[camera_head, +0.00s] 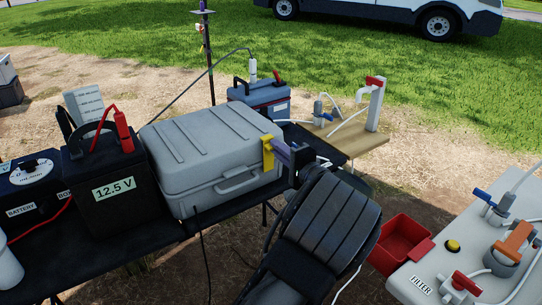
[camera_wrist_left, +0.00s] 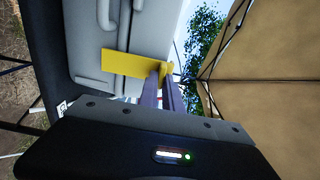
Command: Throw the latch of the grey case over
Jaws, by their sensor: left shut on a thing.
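The grey case (camera_head: 200,150) stands closed on the black table, and its ribbed lid is down. A yellow latch (camera_head: 267,155) sits at the right end of its front, beside the grey carry handle. My left gripper (camera_head: 279,151) is at the case's right front corner, with its purple-grey fingers shut on the latch. In the left wrist view the yellow latch (camera_wrist_left: 128,64) runs across the seam of the case (camera_wrist_left: 88,70), and the gripper fingers (camera_wrist_left: 164,82) close on its right end. My right gripper is not in view.
A black 12.5 V battery (camera_head: 110,185) stands close to the left of the case. A blue-grey box (camera_head: 262,97) and a wooden board (camera_head: 365,142) with a tap stand behind. A red bin (camera_head: 402,243) and a white filter panel (camera_head: 420,283) are at right.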

